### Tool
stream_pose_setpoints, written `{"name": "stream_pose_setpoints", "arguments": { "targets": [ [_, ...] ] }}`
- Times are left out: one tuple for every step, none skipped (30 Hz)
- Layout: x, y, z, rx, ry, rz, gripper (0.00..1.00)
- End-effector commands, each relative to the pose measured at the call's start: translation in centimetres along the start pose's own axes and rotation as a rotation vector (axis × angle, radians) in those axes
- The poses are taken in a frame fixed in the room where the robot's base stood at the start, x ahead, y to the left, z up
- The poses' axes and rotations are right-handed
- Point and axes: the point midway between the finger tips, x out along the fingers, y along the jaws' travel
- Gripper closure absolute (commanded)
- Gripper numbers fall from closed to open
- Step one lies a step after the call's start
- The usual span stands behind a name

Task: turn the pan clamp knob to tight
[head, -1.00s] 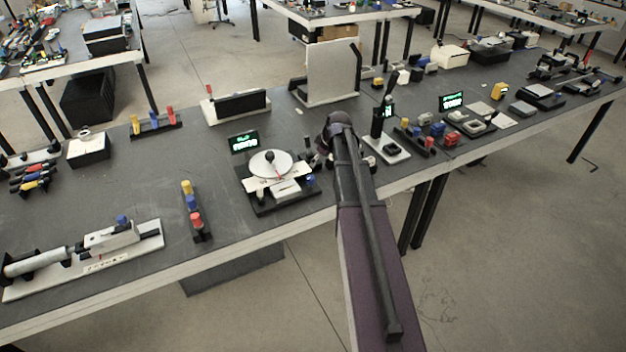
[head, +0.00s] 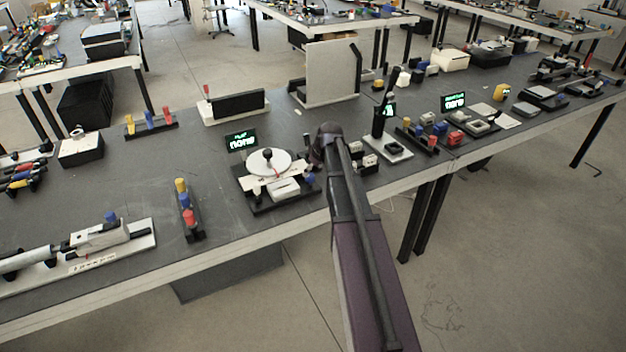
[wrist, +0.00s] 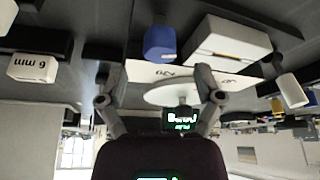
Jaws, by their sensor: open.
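The pan station (head: 257,200) stands near the table's front edge, with a round white pan (head: 282,164), a black knob (head: 267,154) above the pan's middle, and a blue knob (head: 309,178) at its right front. I cannot tell which is the clamp knob. In the wrist view the blue knob (wrist: 160,44) is beside a white block (wrist: 228,42), with the pan (wrist: 165,95) beyond. My gripper (wrist: 160,98) is open, its fingers apart with nothing seen held between them. In the head view it is just right of the station, mostly hidden by my arm.
A small lit display (head: 241,141) stands behind the pan. A rack of coloured pegs (head: 188,210) is to the left, and a black upright stand (head: 380,122) to the right. Small white blocks (head: 363,160) lie close right of my arm.

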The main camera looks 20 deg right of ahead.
Motion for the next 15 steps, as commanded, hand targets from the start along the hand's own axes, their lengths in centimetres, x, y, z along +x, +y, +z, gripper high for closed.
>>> {"name": "stream_pose_setpoints", "arguments": {
  "targets": [
    [0.8, 0.0, 0.1, 0.0, 0.0, 0.0, 0.15],
    [1.1, 0.0, 0.1, 0.0, 0.0, 0.0, 0.15],
    [1.4, 0.0, 0.1, -0.001, 0.0, 0.0, 0.15],
    [1.6, 0.0, 0.1, -0.001, 0.0, 0.0, 0.15],
    [1.9, 0.0, 0.1, -0.001, 0.0, 0.0, 0.15],
    [2.2, 0.0, 0.1, -0.001, 0.0, 0.0, 0.15],
    [2.4, 0.0, 0.1, -0.001, 0.0, 0.0, 0.15],
    [2.6, 0.0, 0.1, -0.001, 0.0, 0.0, 0.15],
    [2.8, 0.0, 0.1, -0.001, 0.0, 0.0, 0.15],
    [3.0, 0.0, 0.1, -0.001, 0.0, 0.0, 0.15],
    [3.1, 0.0, 0.0, -0.002, 0.0, 0.0, 0.15],
    [3.3, 0.0, 0.0, -0.002, 0.0, 0.0, 0.15],
    [3.4, 0.0, 0.0, -0.002, 0.0, 0.0, 0.15],
    [3.5, -0.1, 0.0, -0.002, 0.0, 0.0, 0.15],
    [3.6, -0.1, 0.0, -0.002, 0.0, 0.0, 0.15]
  ]
}}
